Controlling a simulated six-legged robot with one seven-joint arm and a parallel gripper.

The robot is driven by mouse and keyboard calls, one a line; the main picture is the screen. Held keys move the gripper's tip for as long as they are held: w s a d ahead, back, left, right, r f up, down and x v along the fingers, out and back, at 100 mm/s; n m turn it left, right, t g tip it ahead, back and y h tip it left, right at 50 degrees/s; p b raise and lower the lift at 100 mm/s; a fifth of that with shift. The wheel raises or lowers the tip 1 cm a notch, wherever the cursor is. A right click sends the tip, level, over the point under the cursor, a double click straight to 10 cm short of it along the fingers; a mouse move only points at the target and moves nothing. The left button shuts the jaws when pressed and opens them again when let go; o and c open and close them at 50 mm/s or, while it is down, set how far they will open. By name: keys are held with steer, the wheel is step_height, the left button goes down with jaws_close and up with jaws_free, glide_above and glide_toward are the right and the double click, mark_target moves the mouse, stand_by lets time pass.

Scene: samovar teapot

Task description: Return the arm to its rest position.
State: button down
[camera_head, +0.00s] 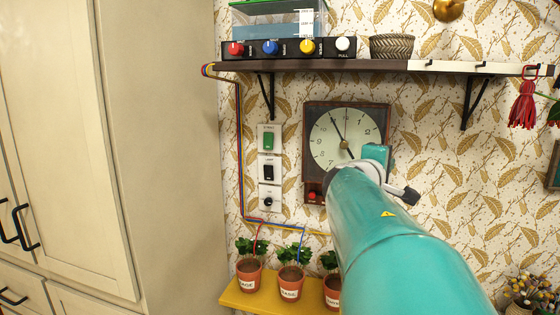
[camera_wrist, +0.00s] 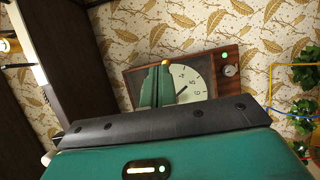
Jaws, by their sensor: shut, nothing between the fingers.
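My teal arm reaches up from the lower right in the head view, its far end in front of the wall clock (camera_head: 333,128). The clock has a dark wooden case, a pale dial and a red button (camera_head: 312,195) at its lower left. In the wrist view the clock (camera_wrist: 197,85) appears tilted. My gripper (camera_wrist: 157,72) shows there as two green fingers close together, shut and empty, overlapping the clock's dial in the picture. I cannot tell how far they are from it. In the head view the arm hides the clock's lower right, and the fingers cannot be made out.
A wall shelf (camera_head: 380,67) above the clock holds a panel of coloured knobs (camera_head: 290,48) and a woven bowl (camera_head: 391,46). Switches (camera_head: 269,168) are left of the clock. Potted plants (camera_head: 290,284) stand on a yellow shelf (camera_head: 262,303) below. A cabinet (camera_head: 165,130) fills the left.

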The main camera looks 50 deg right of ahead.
steer(key=shift+s, duration=0.1)
steer(key=w+a+f+m+t+y, duration=0.1)
steer(key=w+a+f+t+y, duration=0.1)
steer(key=w+a+f+y, duration=0.65)
steer(key=w+a+f+m+t+h, duration=0.15)
steer(key=a+f, duration=0.45)
steer(key=a, duration=0.7)
steer(key=s+a+f+y, duration=0.1)
steer(key=a+f+y, duration=0.2)
steer(key=a, duration=0.6)
steer(key=s+a+f+n+y, duration=0.1)
steer(key=a+f+y, duration=0.3)
steer(key=a, duration=0.5)
steer(key=s+a+f+y, duration=0.1)
steer(key=a+f+y, duration=0.2)
steer(key=a, duration=0.6)
steer(key=shift+s+f+n+t, duration=0.35)
steer(key=shift+f+t, duration=0.1)
steer(key=shift+f, duration=0.4)
